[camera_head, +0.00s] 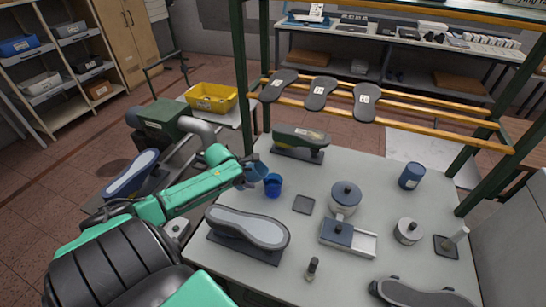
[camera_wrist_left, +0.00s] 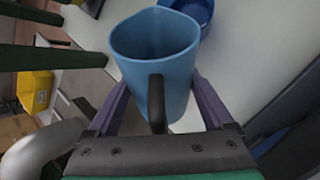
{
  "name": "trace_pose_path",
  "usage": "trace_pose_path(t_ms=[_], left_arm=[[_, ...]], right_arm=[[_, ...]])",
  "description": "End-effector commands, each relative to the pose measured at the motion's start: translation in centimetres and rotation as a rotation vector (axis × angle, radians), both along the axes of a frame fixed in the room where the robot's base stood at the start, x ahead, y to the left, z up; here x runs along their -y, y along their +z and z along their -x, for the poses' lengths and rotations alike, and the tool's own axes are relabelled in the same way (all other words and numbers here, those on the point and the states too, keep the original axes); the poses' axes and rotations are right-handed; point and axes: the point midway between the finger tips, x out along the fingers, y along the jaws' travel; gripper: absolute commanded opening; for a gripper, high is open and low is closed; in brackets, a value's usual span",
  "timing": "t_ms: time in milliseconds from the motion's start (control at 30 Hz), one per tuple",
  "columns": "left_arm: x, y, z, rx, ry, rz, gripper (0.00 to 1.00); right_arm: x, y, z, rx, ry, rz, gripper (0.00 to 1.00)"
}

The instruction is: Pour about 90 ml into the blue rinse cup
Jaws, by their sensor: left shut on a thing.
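My left gripper (camera_head: 246,176) is shut on a light blue jug (camera_head: 257,170) at the back left of the table. In the left wrist view, the jug (camera_wrist_left: 155,45) sits between the fingers (camera_wrist_left: 163,105), with its dark handle towards the camera. The blue rinse cup (camera_head: 273,186) stands on the table just right of and below the jug in the head view. The cup (camera_wrist_left: 197,9) also shows partly, behind the jug's rim, in the left wrist view. I see no stream between them, and cannot tell the liquid level in either. My right gripper is not in view.
A dark square pad (camera_head: 304,204) lies right of the cup.

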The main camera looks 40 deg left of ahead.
Motion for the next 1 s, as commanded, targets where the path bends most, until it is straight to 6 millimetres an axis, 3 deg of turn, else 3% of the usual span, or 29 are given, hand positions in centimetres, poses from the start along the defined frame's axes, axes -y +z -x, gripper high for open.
trace_pose_path(t_ms=[33,67,300,400,700,1000], left_arm=[[-0.1,1.1,0.1,0.026,0.009,0.035,0.16],[-0.3,0.0,0.2,0.052,0.010,0.070,0.16],[-1.5,-2.5,0.6,0.205,0.011,0.250,0.16],[-2.0,-2.6,0.9,0.266,0.011,0.320,0.16],[-3.3,-4.0,1.7,0.458,0.012,0.557,0.16],[-3.5,-3.6,1.9,0.528,0.008,0.646,0.16]], right_arm=[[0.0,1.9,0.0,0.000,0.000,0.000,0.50],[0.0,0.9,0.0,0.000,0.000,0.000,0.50],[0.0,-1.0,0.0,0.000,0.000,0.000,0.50],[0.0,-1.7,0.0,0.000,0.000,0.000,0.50],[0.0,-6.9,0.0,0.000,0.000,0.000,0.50],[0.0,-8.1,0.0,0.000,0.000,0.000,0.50]])
